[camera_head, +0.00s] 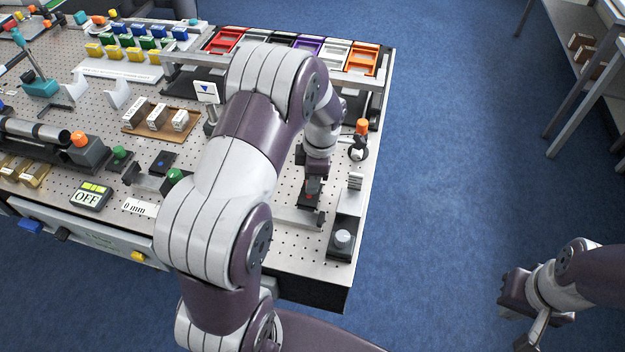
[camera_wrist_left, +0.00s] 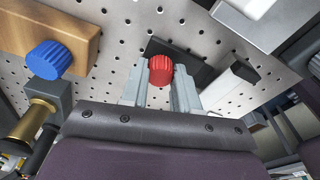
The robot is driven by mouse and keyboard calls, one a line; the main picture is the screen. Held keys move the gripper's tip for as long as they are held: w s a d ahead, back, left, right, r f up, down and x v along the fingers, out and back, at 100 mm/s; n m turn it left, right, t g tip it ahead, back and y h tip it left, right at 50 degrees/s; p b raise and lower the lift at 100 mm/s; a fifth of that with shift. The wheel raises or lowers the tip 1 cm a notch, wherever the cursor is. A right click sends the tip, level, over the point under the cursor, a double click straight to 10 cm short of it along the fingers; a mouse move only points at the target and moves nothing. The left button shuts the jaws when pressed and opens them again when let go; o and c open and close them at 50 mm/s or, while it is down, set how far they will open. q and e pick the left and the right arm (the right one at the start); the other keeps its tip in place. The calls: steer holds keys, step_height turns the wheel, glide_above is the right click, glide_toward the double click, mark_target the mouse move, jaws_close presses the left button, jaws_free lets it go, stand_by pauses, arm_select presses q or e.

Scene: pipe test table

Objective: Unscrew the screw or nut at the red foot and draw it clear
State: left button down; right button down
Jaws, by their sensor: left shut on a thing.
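A red ribbed knob (camera_wrist_left: 161,70) sits between the two grey fingers of my left gripper (camera_wrist_left: 160,88) in the left wrist view. The fingers are closed on its sides. The knob is over a dark foot plate (camera_wrist_left: 188,62) on the perforated board. In the head view my left gripper (camera_head: 312,188) points down at the board's right part, with a little red (camera_head: 313,184) showing between its fingers. Whether the knob's lower end is still in the foot is hidden. My right gripper (camera_head: 530,322) is off the table at lower right; its finger opening is unclear.
A blue knob (camera_wrist_left: 49,59) stands beside a wooden block (camera_wrist_left: 50,30) in the left wrist view. In the head view a black block with a grey knob (camera_head: 342,240) and an orange-topped post (camera_head: 361,128) stand near the table's right edge. Blue floor lies beyond.

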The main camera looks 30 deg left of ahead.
arm_select(q)
steer(key=shift+n, duration=1.6)
steer(key=n, duration=0.5)
steer(key=shift+a+r+g+h, duration=0.1)
steer(key=shift+g+h, duration=0.3)
steer(key=shift+n, duration=1)
steer(key=shift+c, duration=2.2)
jaws_free()
